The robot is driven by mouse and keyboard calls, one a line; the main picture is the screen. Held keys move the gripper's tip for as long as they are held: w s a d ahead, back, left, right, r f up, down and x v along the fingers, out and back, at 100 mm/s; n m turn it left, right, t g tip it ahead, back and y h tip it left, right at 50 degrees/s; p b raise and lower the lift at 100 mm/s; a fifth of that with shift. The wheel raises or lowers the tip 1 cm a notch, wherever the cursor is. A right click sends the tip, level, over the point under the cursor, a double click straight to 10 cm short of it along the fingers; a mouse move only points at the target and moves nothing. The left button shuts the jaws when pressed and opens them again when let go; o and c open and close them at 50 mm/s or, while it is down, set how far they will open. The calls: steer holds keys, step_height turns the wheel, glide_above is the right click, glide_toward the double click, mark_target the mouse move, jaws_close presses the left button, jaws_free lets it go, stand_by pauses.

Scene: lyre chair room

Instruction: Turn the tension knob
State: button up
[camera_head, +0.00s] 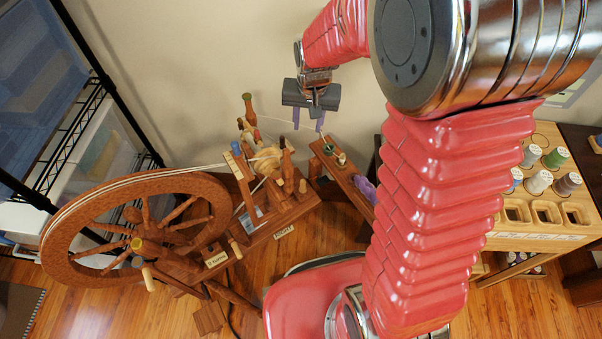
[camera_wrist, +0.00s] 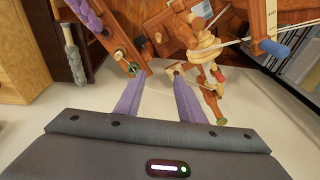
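The spinning wheel (camera_head: 135,190) stands at the left in the head view. Its flyer and bobbin (camera_head: 265,160) also show in the wrist view (camera_wrist: 205,45). I cannot tell which is the tension knob. My gripper (camera_head: 308,120) is open and empty, its purple fingers (camera_wrist: 158,76) apart, above and right of the flyer. The right finger appears close to the pegs in the wrist view; contact cannot be told.
A narrow wooden rack (camera_head: 350,180) with spools stands right of the flyer. A thread-spool table (camera_head: 515,240) is at the right and a wire shelf (camera_head: 65,135) at the left. The pale wall (camera_head: 190,70) is close behind. Thin yarn stretches between wheel and flyer.

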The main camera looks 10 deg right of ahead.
steer(key=w+f+m+g, duration=0.1)
steer(key=w+f, duration=0.2)
steer(key=f, duration=0.8)
steer(key=m+g, duration=0.1)
glide_above(303, 180)
step_height(303, 180, down, 13)
steer(key=shift+s+f, duration=0.1)
steer(key=shift+f, duration=0.25)
steer(key=shift+f, duration=6.9)
steer(key=shift+c, duration=0.2)
jaws_close()
